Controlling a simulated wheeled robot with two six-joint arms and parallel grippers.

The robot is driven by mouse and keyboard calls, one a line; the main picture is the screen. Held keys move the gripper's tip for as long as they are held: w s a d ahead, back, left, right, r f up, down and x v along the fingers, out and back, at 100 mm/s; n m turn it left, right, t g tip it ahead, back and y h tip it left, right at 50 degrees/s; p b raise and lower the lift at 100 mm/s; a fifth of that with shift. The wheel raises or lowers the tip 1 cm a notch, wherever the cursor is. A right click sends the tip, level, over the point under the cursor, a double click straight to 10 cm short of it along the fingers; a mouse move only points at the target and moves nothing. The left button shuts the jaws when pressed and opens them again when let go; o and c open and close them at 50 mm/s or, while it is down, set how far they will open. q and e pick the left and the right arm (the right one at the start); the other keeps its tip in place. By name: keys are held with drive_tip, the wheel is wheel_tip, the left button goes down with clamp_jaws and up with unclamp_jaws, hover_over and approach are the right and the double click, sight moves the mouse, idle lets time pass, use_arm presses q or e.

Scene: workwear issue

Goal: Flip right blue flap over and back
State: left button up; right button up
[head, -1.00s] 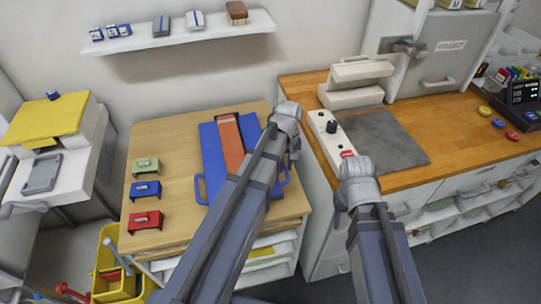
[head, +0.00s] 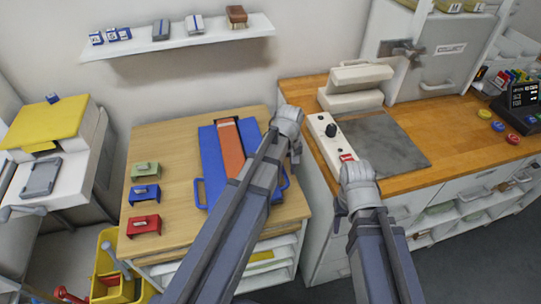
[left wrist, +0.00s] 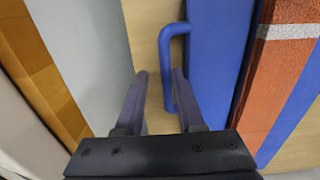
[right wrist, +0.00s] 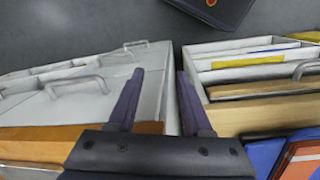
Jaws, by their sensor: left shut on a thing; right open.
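A blue folding board (head: 212,155) lies on the wooden table, with an orange cloth (head: 231,148) with a grey stripe along its middle. The right blue flap (left wrist: 218,55) lies beside the cloth in the left wrist view, with a blue loop handle (left wrist: 166,62) on its edge. My left gripper (head: 297,152) is at the board's right edge. My arm hides much of the right flap in the head view. My right gripper (head: 341,208) is open and empty, right of the table.
Green (head: 145,170), blue (head: 145,193) and red (head: 144,225) blocks stand on the table (head: 180,140) left of the board. A wooden counter (head: 300,95) with a white press (head: 355,85) stands to the right. A shelf (head: 180,37) hangs above.

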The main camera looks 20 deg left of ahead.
use_arm(q)
wheel_tip(320, 180, up, 8)
drive_tip(key=p, duration=0.7)
drive_tip(key=shift+f, duration=0.25)
drive_tip(key=s+d+m+y, duration=0.1)
drive_tip(key=s+d+m, duration=0.8)
drive_tip(key=s, duration=0.5)
drive_tip(key=shift+s+d+m, duration=0.3)
drive_tip(key=shift+d+m, duration=0.1)
drive_tip(key=shift+m, duration=0.4)
